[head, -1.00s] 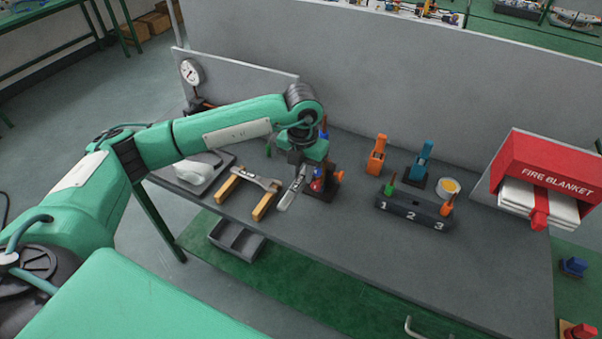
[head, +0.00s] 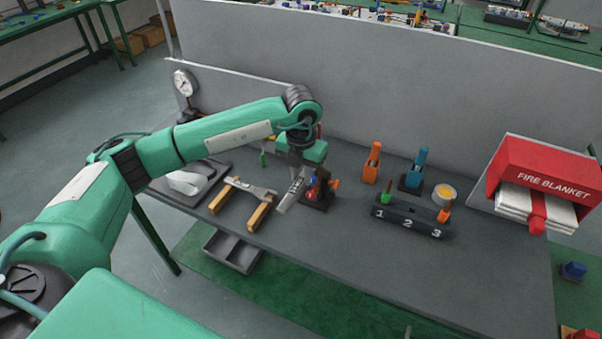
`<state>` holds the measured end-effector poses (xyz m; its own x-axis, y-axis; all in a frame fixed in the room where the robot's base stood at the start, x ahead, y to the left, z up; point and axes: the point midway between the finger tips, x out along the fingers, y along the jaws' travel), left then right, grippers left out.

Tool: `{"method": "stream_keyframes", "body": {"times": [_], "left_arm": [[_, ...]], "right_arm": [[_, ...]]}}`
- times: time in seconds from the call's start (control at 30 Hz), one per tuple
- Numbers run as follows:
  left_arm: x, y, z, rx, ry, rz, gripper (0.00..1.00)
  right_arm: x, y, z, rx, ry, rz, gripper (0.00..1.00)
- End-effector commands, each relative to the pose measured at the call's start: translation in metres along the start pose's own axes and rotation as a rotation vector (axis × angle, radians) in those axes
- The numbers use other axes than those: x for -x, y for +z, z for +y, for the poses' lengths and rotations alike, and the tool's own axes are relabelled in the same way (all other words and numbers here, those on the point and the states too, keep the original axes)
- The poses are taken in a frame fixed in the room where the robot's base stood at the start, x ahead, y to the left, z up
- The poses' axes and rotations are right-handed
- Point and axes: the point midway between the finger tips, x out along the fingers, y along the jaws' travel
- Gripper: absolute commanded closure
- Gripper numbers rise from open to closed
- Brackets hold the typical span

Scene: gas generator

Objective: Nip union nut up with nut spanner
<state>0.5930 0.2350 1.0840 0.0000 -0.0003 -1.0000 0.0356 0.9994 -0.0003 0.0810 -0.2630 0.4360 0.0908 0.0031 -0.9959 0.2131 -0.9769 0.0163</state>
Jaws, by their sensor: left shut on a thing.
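My left gripper (head: 300,168) is shut on a silver spanner (head: 291,191) with dark marks on its flat face. The spanner slants down and toward the front of the bench. It is right beside a small dark fixture (head: 315,203) with red, blue and orange parts. I cannot tell whether the spanner touches it. The union nut cannot be made out; the gripper and spanner cover part of the fixture. Another silver spanner (head: 252,187) lies across a wooden two-bar rest (head: 260,213) to the left. My right gripper is not in view.
A dark block numbered 1, 2, 3 (head: 410,218) stands to the right, with orange (head: 372,163) and blue (head: 413,170) holders and a small yellow-filled pot (head: 444,194) behind. A fire blanket box (head: 545,175) is at far right. The front right of the bench (head: 400,280) is clear.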

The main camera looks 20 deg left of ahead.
Motion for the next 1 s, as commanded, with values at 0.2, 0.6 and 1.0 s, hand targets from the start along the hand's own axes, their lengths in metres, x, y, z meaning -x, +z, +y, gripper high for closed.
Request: {"method": "stream_keyframes", "body": {"times": [0.2,0.6,1.0], "left_arm": [[-0.002,0.0,0.006,-0.052,0.0,-0.001,1.0],[-0.001,0.002,0.017,-0.152,0.001,-0.001,1.0],[-0.001,0.003,0.027,-0.256,0.0,-0.001,1.0]], "right_arm": [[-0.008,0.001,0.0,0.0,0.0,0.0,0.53],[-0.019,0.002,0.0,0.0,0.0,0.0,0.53],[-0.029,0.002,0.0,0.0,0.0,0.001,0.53]]}}
